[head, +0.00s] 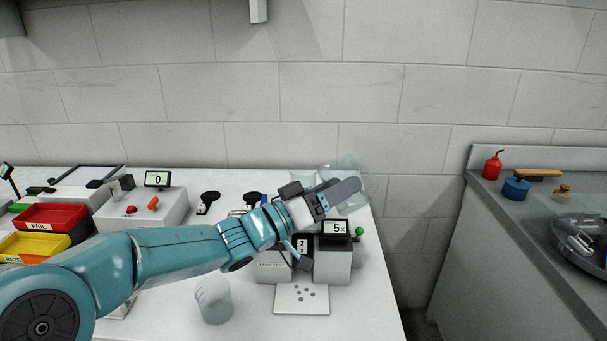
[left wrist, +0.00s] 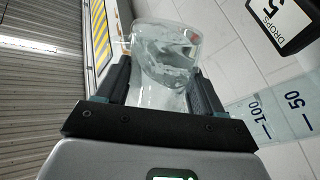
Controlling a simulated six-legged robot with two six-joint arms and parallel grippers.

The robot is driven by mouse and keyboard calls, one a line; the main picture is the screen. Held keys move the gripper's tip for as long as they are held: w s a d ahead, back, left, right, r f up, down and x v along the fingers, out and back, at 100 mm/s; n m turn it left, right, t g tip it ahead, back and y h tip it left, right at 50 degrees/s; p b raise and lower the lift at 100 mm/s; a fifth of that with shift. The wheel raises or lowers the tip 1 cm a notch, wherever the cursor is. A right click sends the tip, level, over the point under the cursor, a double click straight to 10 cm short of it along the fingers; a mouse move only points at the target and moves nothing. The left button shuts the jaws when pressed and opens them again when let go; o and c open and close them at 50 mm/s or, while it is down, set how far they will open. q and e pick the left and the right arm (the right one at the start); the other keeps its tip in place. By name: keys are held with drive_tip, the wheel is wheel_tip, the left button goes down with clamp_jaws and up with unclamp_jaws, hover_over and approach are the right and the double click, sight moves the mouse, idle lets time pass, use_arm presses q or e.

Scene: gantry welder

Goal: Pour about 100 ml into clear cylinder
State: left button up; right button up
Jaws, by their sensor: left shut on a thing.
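My left gripper (head: 336,195) reaches across the table to its back right part. It is shut on a clear glass vessel (head: 350,172), which is partly hidden by the gripper. In the left wrist view the clear vessel (left wrist: 165,55) sits between the two fingers (left wrist: 160,85). I cannot tell for sure how much liquid is in it, nor its exact tilt. A clear cylinder with marks 50 and 100 (left wrist: 272,120) shows at the right of the left wrist view, apart from the vessel. My right gripper is not in view.
A device with a "5x" display (head: 335,228) stands just below my gripper, with a white spotted card (head: 301,299) before it. A translucent cup (head: 213,300) stands at the front. Red (head: 50,217) and yellow (head: 35,246) trays are at the left. A gap separates the right counter (head: 470,230).

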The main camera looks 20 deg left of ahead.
sight(349, 213)
use_arm(q)
drive_tip(key=shift+s+d+f+m, duration=0.15)
drive_tip(key=shift+d+m, duration=0.1)
drive_tip(key=shift+m, duration=0.25)
drive_tip(key=shift+s+d, duration=0.15)
drive_tip(key=shift+s, duration=0.05)
drive_tip(key=shift+w, duration=0.15)
idle(1.1)
drive_tip(key=shift+s+d+f+m+g, duration=0.2)
drive_tip(key=shift+d+m+g, duration=0.1)
drive_tip(key=shift+m, duration=0.25)
drive_tip(key=shift+s+d+f+m+g, duration=0.1)
drive_tip(key=shift+d+f+m+g, duration=0.15)
drive_tip(key=shift+m, duration=0.3)
drive_tip(key=d+f+m+g, duration=0.1)
drive_tip(key=m, duration=0.1)
drive_tip(key=s+d+m, duration=0.1)
drive_tip(key=m, duration=0.1)
drive_tip(key=shift+f+g+y, duration=0.35)
drive_tip(key=shift+y, duration=0.05)
